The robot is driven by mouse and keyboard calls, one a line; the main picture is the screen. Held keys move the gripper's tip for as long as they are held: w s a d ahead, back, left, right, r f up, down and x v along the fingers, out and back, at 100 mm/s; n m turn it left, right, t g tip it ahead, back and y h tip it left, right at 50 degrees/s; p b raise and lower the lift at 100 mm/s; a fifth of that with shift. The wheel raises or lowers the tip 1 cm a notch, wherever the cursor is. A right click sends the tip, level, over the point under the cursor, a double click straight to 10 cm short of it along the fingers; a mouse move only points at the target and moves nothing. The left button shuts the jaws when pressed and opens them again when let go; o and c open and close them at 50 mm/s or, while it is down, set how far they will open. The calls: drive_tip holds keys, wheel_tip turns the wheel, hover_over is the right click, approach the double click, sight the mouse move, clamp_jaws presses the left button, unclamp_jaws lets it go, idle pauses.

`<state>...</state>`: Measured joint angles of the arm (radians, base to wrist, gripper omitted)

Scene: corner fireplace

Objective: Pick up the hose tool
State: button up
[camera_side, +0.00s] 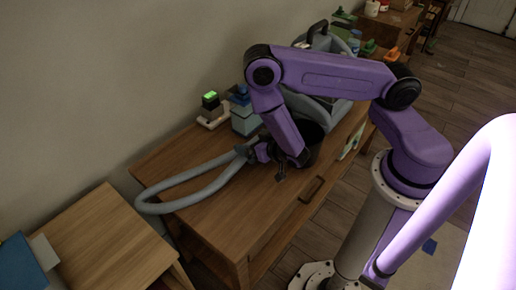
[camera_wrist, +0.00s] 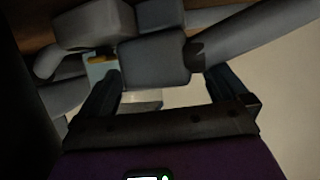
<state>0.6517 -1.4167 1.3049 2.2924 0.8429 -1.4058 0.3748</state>
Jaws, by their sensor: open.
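The hose tool is a grey hose (camera_side: 185,203) lying in a long loop on the wooden table, its left bend reaching past the table's left edge. Its darker end piece (camera_side: 242,151) is beside my gripper (camera_side: 255,152). In the wrist view, a thick grey block-like part (camera_wrist: 154,60) of the tool is just ahead of and between the fingertips of my gripper (camera_wrist: 165,80). The hose (camera_wrist: 255,30) runs from it to the upper right. The fingers are spread wide, with no clear contact. My arm hides part of the tool in the side view.
The wooden table (camera_side: 210,222) carries a small box with a green top (camera_side: 211,105), a light-blue and dark-blue box (camera_side: 243,116) and a large grey machine (camera_side: 325,105) partly behind my arm. The wall is close behind. A lower wooden table (camera_side: 105,240) stands at left.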

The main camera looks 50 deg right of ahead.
drive_tip(key=shift+x, duration=1)
drive_tip(key=c, duration=1.1)
drive_tip(key=shift+r, duration=0.2)
drive_tip(key=shift+d+r, duration=0.1)
drive_tip(key=shift+r, duration=4.8)
